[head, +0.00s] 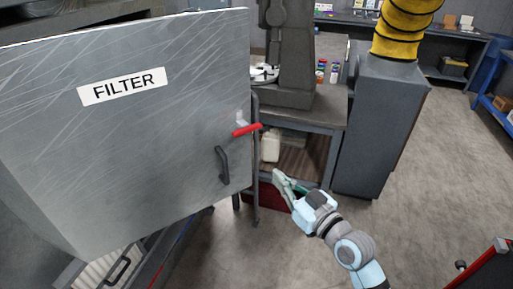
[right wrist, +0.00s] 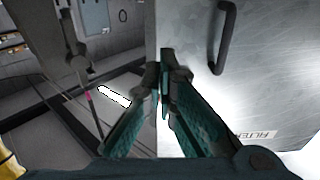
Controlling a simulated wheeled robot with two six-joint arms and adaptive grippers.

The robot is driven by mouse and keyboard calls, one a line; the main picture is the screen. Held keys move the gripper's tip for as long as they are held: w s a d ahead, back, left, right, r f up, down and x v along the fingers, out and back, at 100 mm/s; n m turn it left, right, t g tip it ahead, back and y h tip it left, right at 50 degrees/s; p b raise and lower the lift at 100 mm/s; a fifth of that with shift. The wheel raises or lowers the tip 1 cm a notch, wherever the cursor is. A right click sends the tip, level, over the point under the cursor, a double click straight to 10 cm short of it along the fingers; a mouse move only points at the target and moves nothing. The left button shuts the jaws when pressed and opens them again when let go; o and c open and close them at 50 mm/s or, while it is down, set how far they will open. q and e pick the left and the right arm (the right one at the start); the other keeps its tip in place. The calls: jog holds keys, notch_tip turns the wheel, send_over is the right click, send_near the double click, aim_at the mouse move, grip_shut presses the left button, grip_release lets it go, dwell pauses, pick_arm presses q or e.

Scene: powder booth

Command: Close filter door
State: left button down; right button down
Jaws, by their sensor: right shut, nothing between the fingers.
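The filter door (head: 150,150) is a large scratched grey panel that fills the left of the head view, with a FILTER label (head: 123,86). It appears to stand swung out, but its hinge side is not clear. A red latch lever (head: 247,129) and a dark pull handle (head: 223,164) sit near its right edge. My right gripper (head: 277,176) is shut and empty, just right of the door's lower right edge. In the right wrist view, the fingertips (right wrist: 164,75) overlap the door's edge, with the pull handle (right wrist: 224,38) beyond; contact cannot be told. My left gripper is out of view.
A workbench (head: 330,112) with a grey machine stands behind the door's edge, with a white jug (head: 270,146) on its lower shelf. A grey cabinet with a yellow hose (head: 403,25) is right of it. A red-edged dark object (head: 488,262) is at lower right. Open floor (head: 420,190) lies between.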

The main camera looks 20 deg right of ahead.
aim_at(250, 149)
jog(key=x, duration=1.1)
jog(key=shift+w+a+f, duration=0.1)
jog(key=shift+w, duration=0.25)
